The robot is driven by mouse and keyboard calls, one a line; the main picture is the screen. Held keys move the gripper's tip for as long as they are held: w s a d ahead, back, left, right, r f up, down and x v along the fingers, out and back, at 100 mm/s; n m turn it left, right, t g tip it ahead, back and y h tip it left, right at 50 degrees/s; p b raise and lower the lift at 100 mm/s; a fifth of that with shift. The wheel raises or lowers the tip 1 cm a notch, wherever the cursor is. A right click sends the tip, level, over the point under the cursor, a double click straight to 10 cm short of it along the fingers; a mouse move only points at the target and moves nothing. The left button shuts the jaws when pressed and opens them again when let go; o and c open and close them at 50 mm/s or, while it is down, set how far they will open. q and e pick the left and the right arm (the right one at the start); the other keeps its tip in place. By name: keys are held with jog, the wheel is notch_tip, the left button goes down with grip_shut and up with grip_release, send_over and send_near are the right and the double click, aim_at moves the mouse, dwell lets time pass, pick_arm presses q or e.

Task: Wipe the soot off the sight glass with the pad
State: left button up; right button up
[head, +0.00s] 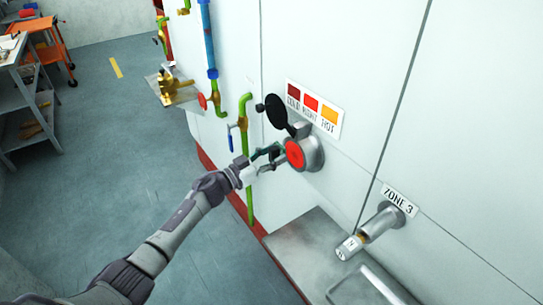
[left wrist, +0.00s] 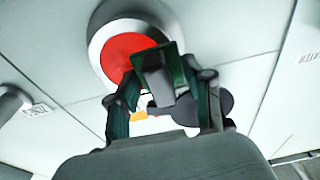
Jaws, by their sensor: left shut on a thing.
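The sight glass (head: 295,154) is a round red window in a grey metal collar on the white wall. It also shows in the left wrist view (left wrist: 122,48), partly hidden by what I hold. The part that shows looks bright red, and I make out no soot on it. My left gripper (head: 273,153) is in front of the glass's left side. It is shut on a small dark grey and green block, which looks like the pad (left wrist: 157,78). In the wrist view the pad overlaps the glass's lower right part; I cannot tell whether they touch. My right gripper is out of view.
Green pipes (head: 245,110) with valves run to the left. A metal ledge (head: 310,250) and a capped tube (head: 372,230) are at lower right. The left floor is mostly clear.

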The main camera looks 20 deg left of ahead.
aim_at(301, 160)
pick_arm(q)
jog(key=shift+b+x, duration=0.35)
jog(key=shift+x, duration=0.65)
jog(key=shift+s+d, duration=0.1)
dwell(0.3)
jog(key=s+d+p, duration=0.1)
jog(key=d+p, duration=0.1)
jog(key=shift+s+r+p, duration=0.1)
jog(key=shift+s+p, duration=0.2)
jog(key=shift+s, duration=0.05)
jog(key=shift+s+d, duration=0.25)
jog(key=shift+s+d+p, duration=0.3)
jog(key=shift+d+p, duration=0.25)
jog(key=shift+p, duration=0.1)
jog(key=shift+s+d+p, duration=0.45)
jog(key=shift+s+d, duration=0.1)
jog(key=shift+d, duration=0.35)
jog(key=shift+a, duration=0.15)
